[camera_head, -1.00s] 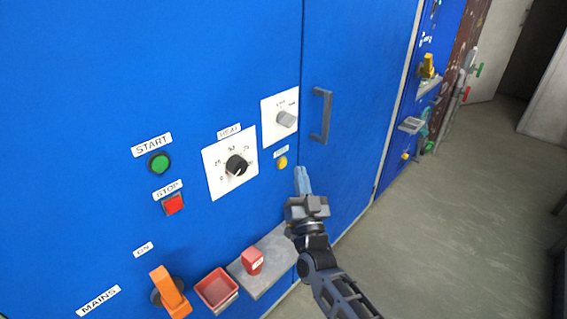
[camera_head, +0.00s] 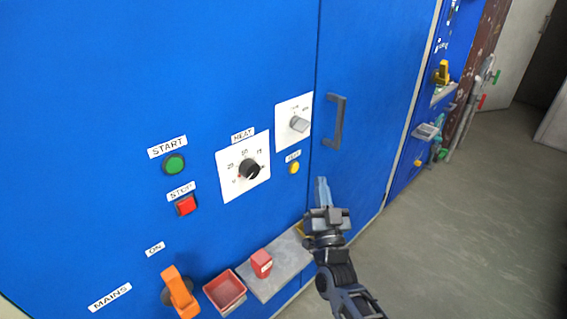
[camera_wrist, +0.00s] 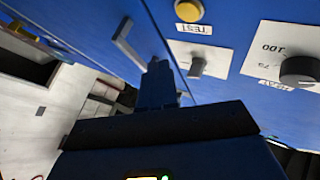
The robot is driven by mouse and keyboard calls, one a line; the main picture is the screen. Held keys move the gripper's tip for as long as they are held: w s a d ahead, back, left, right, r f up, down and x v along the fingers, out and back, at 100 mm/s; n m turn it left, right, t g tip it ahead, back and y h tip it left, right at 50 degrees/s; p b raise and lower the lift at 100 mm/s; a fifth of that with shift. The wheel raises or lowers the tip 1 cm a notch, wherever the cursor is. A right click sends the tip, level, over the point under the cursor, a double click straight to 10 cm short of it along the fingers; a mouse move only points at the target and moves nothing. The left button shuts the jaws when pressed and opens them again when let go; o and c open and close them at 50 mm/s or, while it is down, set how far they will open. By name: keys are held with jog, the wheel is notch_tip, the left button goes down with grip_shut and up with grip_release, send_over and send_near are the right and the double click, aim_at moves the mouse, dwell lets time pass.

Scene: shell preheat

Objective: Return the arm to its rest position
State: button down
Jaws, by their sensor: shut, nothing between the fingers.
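My gripper (camera_head: 321,187) is shut and empty, held up in front of the blue cabinet (camera_head: 90,100), below the grey door handle (camera_head: 334,122). Its fingers also show in the wrist view (camera_wrist: 160,80), pointing toward the cabinet. The arm comes up from the lower right in the head view. In the head view, the fingers appear apart from the dial panels and buttons. My arm's base is out of view.
The panel has a HEAT dial (camera_head: 249,168), a grey selector knob (camera_head: 299,124), a yellow button (camera_head: 294,168), green START (camera_head: 174,164) and red STOP (camera_head: 186,205) buttons. Floor at right is clear.

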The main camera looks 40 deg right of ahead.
jog(key=s+a+f+n+y, duration=0.2)
jog(key=s+a+n+y, duration=0.15)
jog(key=s+a, duration=0.5)
jog(key=s+a+f+n+y, duration=0.2)
jog(key=s+a+y, duration=0.3)
jog(key=s+a, duration=0.3)
jog(key=s+a+r+n+g+y, duration=0.2)
jog(key=s+r, duration=0.2)
jog(key=s, duration=0.5)
jog(key=s+a+r+n+g+y, duration=0.2)
jog(key=s+r, duration=0.3)
jog(key=s, duration=0.4)
jog(key=shift+s+a+y, duration=0.35)
jog(key=shift+a+y, duration=0.3)
jog(key=shift+a, duration=0.15)
